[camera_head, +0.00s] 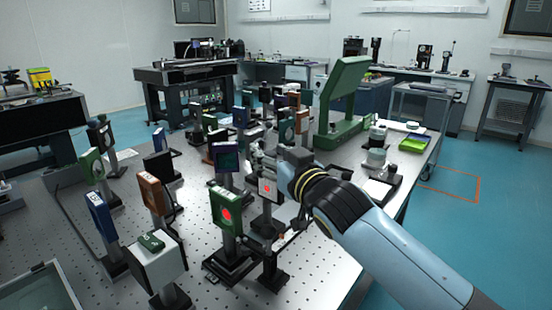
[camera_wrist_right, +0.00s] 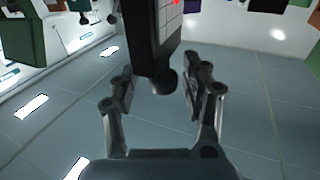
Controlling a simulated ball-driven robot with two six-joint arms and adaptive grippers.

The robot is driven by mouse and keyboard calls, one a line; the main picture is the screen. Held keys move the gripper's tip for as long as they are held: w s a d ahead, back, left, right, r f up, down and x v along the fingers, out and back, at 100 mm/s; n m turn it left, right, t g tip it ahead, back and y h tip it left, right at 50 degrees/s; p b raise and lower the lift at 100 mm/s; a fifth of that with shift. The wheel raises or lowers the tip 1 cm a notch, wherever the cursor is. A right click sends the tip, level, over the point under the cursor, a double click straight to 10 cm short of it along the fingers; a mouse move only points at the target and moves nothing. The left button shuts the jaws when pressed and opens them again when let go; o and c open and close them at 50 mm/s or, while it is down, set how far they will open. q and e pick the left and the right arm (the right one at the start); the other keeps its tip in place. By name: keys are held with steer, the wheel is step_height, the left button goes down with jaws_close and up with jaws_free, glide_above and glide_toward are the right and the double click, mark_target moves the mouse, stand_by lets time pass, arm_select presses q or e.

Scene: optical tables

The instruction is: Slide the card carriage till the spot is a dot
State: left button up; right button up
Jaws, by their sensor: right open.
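The white card (camera_head: 267,188) stands in a dark holder on a post on the optical table, with a small red spot on it. In the right wrist view the gridded card (camera_wrist_right: 170,22) shows at the top, its red spot cut by the frame edge. A dark knob (camera_wrist_right: 163,80) hangs below its black carriage (camera_wrist_right: 145,35). My right gripper (camera_wrist_right: 157,86) is open, with one finger on each side of the knob and a visible gap at both sides. In the head view my right gripper (camera_head: 296,160) is just right of the card; its fingertips are unclear.
A green-framed optic (camera_head: 226,212) with a bright red disc stands left of the card. Several other mounted optics crowd the perforated table (camera_head: 205,283). A large green stand (camera_head: 340,105) rises behind my right gripper.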

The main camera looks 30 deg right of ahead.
steer(key=s, duration=1.2)
steer(key=shift+a, duration=0.3)
steer(key=shift+f, duration=0.1)
